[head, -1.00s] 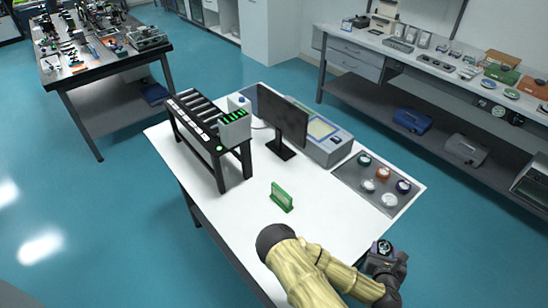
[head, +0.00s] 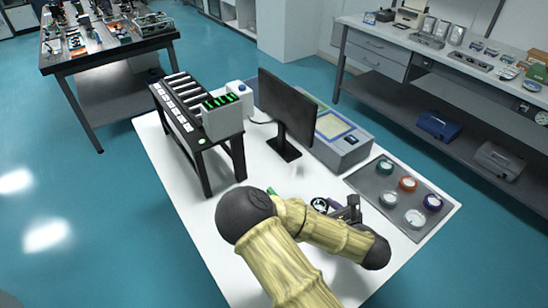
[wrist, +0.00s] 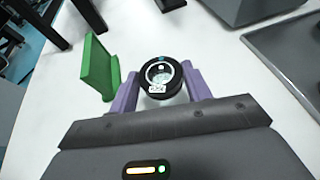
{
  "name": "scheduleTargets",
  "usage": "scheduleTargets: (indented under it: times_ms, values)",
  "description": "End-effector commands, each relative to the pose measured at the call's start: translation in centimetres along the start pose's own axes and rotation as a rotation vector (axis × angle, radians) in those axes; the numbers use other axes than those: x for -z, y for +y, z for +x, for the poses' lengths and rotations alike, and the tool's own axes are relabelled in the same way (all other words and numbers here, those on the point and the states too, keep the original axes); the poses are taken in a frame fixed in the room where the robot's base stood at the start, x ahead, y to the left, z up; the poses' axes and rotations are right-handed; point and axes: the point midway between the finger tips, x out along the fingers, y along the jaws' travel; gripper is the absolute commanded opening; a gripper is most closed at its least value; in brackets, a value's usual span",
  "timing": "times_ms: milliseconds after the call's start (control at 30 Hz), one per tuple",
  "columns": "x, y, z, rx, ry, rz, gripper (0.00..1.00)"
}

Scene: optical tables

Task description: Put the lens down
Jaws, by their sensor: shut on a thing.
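The lens (wrist: 160,78), a clear disc in a round black mount with a small pale label, is between the two purple fingers of my gripper (wrist: 163,90) in the wrist view. The gripper is shut on it. In the head view the lens (head: 320,204) shows at my gripper (head: 336,208), over the white table (head: 185,185). I cannot tell if the lens touches the table. A green stand (wrist: 99,68) is on the table just left of the gripper in the wrist view. In the head view my arm hides most of the green stand (head: 271,190).
A grey tray (head: 375,208) with several round lenses lies to the right. A monitor (head: 287,105) and a grey instrument (head: 343,150) stand behind. A black rack (head: 190,135) stands at the left.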

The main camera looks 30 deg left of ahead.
Motion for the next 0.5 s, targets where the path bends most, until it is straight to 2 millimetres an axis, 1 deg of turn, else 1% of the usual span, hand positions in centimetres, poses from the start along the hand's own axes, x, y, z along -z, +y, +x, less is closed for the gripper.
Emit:
scheduleTargets:
  times_ms: [267,367,467,500]
  values:
    - [-0.1,0.0,0.1,0.001,0.0,0.0,0.25]
    - [-0.5,0.0,0.8,-0.001,0.0,-0.001,0.25]
    - [-1.2,0.0,2.4,-0.002,-0.002,-0.002,0.25]
    - [-1.6,0.1,3.1,-0.003,-0.003,-0.001,0.25]
